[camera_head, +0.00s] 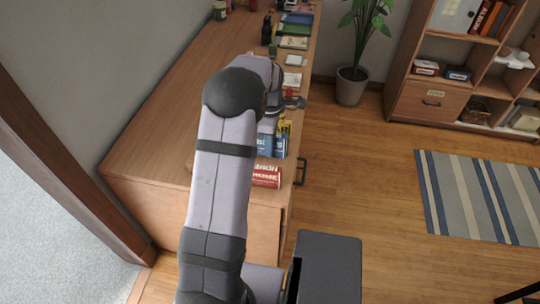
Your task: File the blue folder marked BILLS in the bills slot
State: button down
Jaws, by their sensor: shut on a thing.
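My arm reaches away over the wooden desk, and my gripper (288,103) is at its far end above the desk's right side. The gripper is small here and partly hidden by my wrist. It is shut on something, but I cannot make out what. Just below it in the picture is a blue piece with white lettering (279,146), possibly the BILLS folder; its word is not readable. A yellow piece (284,127) is just behind it, and a red-and-white lettered piece (266,177) is nearer. My arm hides their left parts. I cannot make out the bills slot.
The desk (165,125) is clear on the left. Books and small items (294,30) line its far right end. A potted plant (351,85) stands on the floor beyond. A shelf unit (425,98) is at the back right, with a striped rug (480,195) before it.

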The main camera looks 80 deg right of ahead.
notch_tip(320, 180, up, 2)
jog(key=shift+r, duration=0.2)
jog(key=shift+w+r, duration=0.15)
jog(key=shift+r, duration=0.1)
jog(key=w+a+p, duration=0.1)
jog(key=w+p, duration=0.4)
jog(key=w, duration=0.4)
jog(key=w+a+p, duration=0.2)
jog(key=w+p, duration=0.3)
jog(key=w, duration=0.4)
jog(key=shift+w+a+r, duration=0.15)
jog(key=shift+w+a, duration=0.1)
jog(key=shift+w, duration=0.1)
jog(key=shift+f, duration=0.2)
